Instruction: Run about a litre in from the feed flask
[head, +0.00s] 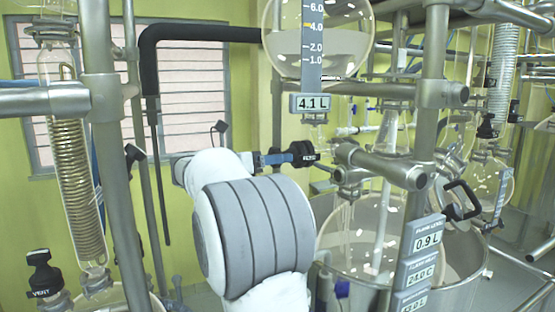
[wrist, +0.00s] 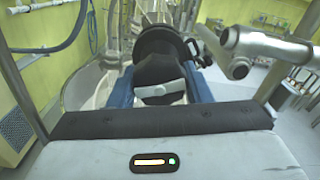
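The feed flask (head: 318,40) is a round glass vessel at the top middle of the head view, with a graduated scale and a display (head: 311,103) reading 4.1 L. Below it is a black valve knob (head: 304,153) with a small label, too small to read surely. My gripper (head: 277,158) reaches it from the left. In the wrist view the blue fingers of my gripper (wrist: 160,82) lie against both sides of the black knob (wrist: 160,70), shut on it. The glass reactor vessel (head: 350,240) stands below right; its display (head: 428,238) reads 0.9 L.
Steel frame posts (head: 103,150) and clamps (head: 385,165) surround the arm. A coil condenser (head: 75,180) hangs at left above a black vent knob (head: 43,275). Another black handle (head: 461,199) sits right of the reactor. A shuttered window (head: 180,90) is behind.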

